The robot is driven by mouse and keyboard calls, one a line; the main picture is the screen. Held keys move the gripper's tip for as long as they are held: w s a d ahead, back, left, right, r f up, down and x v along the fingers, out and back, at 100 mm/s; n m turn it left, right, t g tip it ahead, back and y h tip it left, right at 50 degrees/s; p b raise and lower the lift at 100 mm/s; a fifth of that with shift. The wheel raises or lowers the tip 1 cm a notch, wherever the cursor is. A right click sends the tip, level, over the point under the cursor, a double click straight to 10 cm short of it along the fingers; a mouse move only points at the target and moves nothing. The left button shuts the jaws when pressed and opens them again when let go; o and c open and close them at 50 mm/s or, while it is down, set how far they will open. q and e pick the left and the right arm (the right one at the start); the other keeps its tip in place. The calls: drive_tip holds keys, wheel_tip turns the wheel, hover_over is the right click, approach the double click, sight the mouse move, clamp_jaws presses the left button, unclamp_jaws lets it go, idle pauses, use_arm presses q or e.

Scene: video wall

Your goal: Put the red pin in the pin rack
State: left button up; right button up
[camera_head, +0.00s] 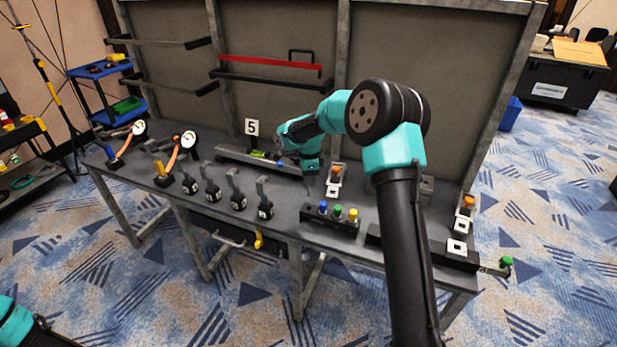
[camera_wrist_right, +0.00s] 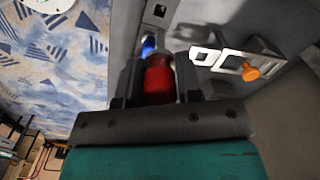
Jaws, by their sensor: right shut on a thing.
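The pin rack (camera_head: 314,215) is a dark block near the table's front edge, holding a blue pin (camera_head: 322,207), a green pin (camera_head: 337,211) and a yellow pin (camera_head: 353,214). My right gripper (camera_head: 309,190) points down just behind the rack's left end. In the right wrist view, its jaws (camera_wrist_right: 160,75) are shut on the red pin (camera_wrist_right: 158,80). A blue pin top (camera_wrist_right: 148,46) shows just beyond it. The red pin cannot be made out in the head view. Only a piece of my left arm shows at bottom left; its gripper is out of frame.
A white bracket with an orange knob (camera_head: 335,178) stands close right of the gripper, also in the wrist view (camera_wrist_right: 249,73). Several black clamps (camera_head: 238,200) stand to the left. A long dark rail (camera_head: 455,258) lies right of the rack. Panels (camera_head: 270,40) rise behind the table.

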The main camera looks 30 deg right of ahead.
drive_tip(key=shift+f, duration=2.3)
drive_tip(key=shift+f, duration=3.6)
idle(0.5)
drive_tip(key=o, duration=1.5)
drive_tip(key=shift+r, duration=0.15)
